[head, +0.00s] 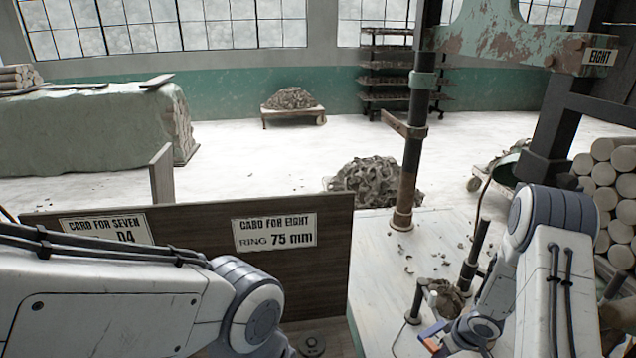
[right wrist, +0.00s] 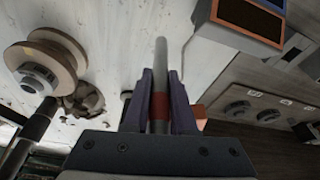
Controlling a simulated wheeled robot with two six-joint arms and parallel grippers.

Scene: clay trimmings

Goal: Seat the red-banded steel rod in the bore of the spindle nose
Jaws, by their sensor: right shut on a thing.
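The red-banded steel rod (right wrist: 160,58) is in the right wrist view, pale grey and pointing away from the wrist. Its red band (right wrist: 159,105) sits between the fingers. My right gripper (right wrist: 161,82) is shut on the rod around the band. In the head view the right arm reaches down at the lower right, and I cannot make out its fingers or the rod there. A wheel-like part with a grey hub (right wrist: 38,78) is at the left of the wrist view; I cannot tell whether it is the spindle nose. My left gripper is outside the views.
A dark upright post (head: 411,150) stands on the pale bench (head: 375,270). A dark panel with cards (head: 190,275) rises at the left front. Clay trimmings (head: 378,182) lie behind the bench.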

